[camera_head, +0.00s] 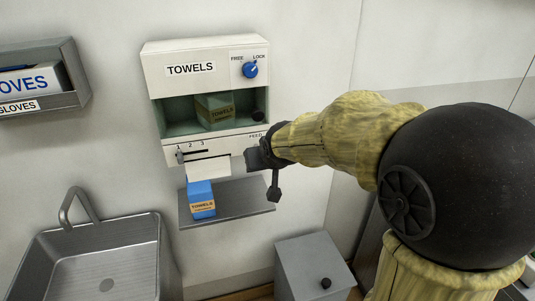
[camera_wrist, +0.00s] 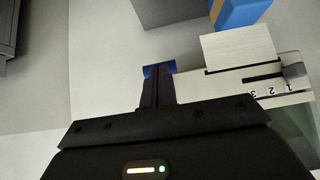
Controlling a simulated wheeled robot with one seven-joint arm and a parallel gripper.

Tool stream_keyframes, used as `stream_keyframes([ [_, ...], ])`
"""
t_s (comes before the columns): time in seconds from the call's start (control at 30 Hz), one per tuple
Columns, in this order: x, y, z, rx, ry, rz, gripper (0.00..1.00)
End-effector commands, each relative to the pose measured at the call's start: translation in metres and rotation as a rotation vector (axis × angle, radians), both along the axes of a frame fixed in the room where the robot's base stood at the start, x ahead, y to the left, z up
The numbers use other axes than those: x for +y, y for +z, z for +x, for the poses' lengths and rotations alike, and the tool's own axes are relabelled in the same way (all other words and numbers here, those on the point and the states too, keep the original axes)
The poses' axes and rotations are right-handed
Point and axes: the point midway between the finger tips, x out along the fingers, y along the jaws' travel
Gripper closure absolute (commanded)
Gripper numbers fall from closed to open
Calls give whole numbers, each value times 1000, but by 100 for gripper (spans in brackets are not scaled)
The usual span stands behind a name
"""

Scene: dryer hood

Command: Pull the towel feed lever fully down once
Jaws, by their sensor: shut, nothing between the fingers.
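The white towel dispenser (camera_head: 205,55) is on the wall, with a FEED label (camera_head: 255,136) at its lower right. My gripper (camera_head: 253,160) is shut and empty in front of that corner and hides what lies under the label. In the wrist view, my shut fingers (camera_wrist: 158,88) point at the dispenser's lower edge. A blue part (camera_wrist: 158,69) shows just beyond the fingertips; it may be the feed lever, mostly hidden by them. I cannot tell whether they touch. A white paper towel (camera_head: 209,168) hangs from the slot; it also shows in the wrist view (camera_wrist: 238,50).
A 1-2-3 slider (camera_head: 180,157) is left of my gripper. A grey shelf (camera_head: 240,200) below holds a blue towel box (camera_head: 200,195). A sink (camera_head: 105,260) is at lower left, a grey bin (camera_head: 310,262) below.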

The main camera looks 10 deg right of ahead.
Motion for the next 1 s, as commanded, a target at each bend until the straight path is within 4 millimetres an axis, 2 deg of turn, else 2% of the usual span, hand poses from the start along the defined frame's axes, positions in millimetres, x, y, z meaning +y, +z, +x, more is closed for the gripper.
stream_keyframes([
  [0.07, 1, -6, 0, 2, 1, 0, 100],
  [0.7, -1, 14, 0, 2, -1, -1, 100],
  [1.0, -1, 14, 0, 0, -1, 0, 100],
])
